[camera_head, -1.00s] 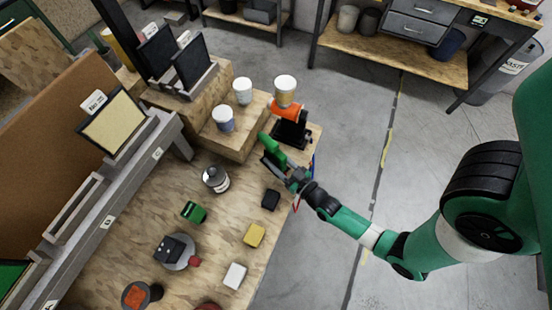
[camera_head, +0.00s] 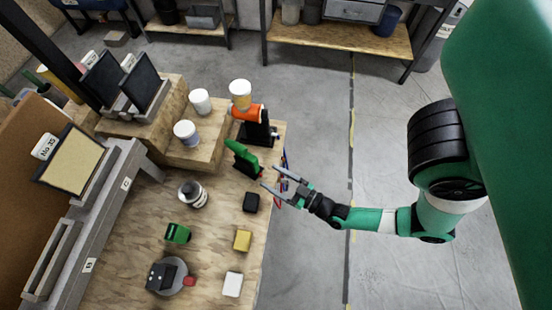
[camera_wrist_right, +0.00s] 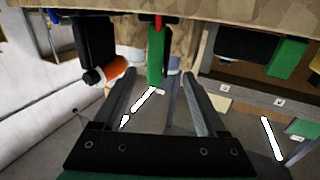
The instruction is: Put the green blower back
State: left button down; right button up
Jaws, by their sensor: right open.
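The green blower (camera_head: 240,152) stands near the right edge of the wooden bench top, with a black part beneath it. It is next to an orange tool (camera_head: 247,113) on a black stand (camera_head: 258,132). In the right wrist view the green blower (camera_wrist_right: 156,58) shows beyond and between the finger tips. My right gripper (camera_head: 269,176) is open and empty, to the right of and apart from the green blower. It also shows open in the right wrist view (camera_wrist_right: 159,74). My left gripper is not in view.
White-lidded jars (camera_head: 186,132) stand on a wooden step. A black block (camera_head: 251,202), a yellow block (camera_head: 242,240), a white block (camera_head: 232,284) and a green item (camera_head: 177,233) lie on the bench. The floor right of the bench is clear.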

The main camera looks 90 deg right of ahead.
jog(key=shift+s+a+f, duration=0.1)
jog(key=shift+s+a, duration=0.1)
jog(key=shift+s, duration=0.5)
dwell(0.3)
